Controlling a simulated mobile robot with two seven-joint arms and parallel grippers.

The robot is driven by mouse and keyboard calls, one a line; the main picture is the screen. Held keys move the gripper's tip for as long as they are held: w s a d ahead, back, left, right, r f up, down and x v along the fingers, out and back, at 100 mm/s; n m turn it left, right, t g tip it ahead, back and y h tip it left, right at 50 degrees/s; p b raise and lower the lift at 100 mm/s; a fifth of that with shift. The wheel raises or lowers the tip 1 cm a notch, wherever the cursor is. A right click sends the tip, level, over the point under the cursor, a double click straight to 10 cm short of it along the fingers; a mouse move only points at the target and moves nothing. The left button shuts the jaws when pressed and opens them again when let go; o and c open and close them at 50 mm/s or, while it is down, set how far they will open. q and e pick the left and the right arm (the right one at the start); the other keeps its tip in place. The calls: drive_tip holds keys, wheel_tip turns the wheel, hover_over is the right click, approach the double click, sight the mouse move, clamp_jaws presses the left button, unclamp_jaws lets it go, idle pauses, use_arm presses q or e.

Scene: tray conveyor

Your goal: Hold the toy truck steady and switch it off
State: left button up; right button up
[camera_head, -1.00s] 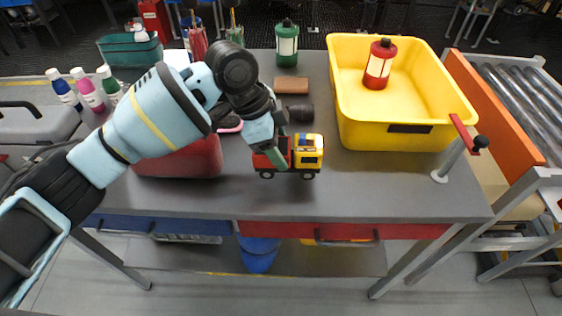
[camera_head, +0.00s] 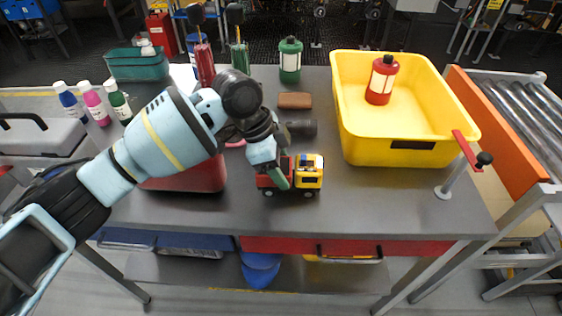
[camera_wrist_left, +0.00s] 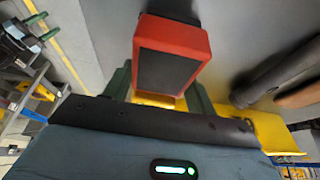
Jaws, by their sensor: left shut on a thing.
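The toy truck (camera_head: 310,173) stands on its wheels on the grey table, with a yellow cab on the right and a red bed on the left. My left gripper (camera_head: 280,179) reaches in from the left and is shut on the truck around its middle. In the left wrist view the truck's red bed (camera_wrist_left: 172,55) with its dark panel sits between the green fingers, with yellow parts behind it. The off switch cannot be made out. My right gripper is not in view.
A dark cylinder (camera_head: 302,127) and a brown block (camera_head: 295,100) lie behind the truck. A red container (camera_head: 190,178) is left of it, under my arm. The table in front is clear.

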use_arm(q)
drive_tip(key=shift+f, duration=0.35)
drive_tip(key=o, duration=0.9)
drive_tip(key=c, duration=0.9)
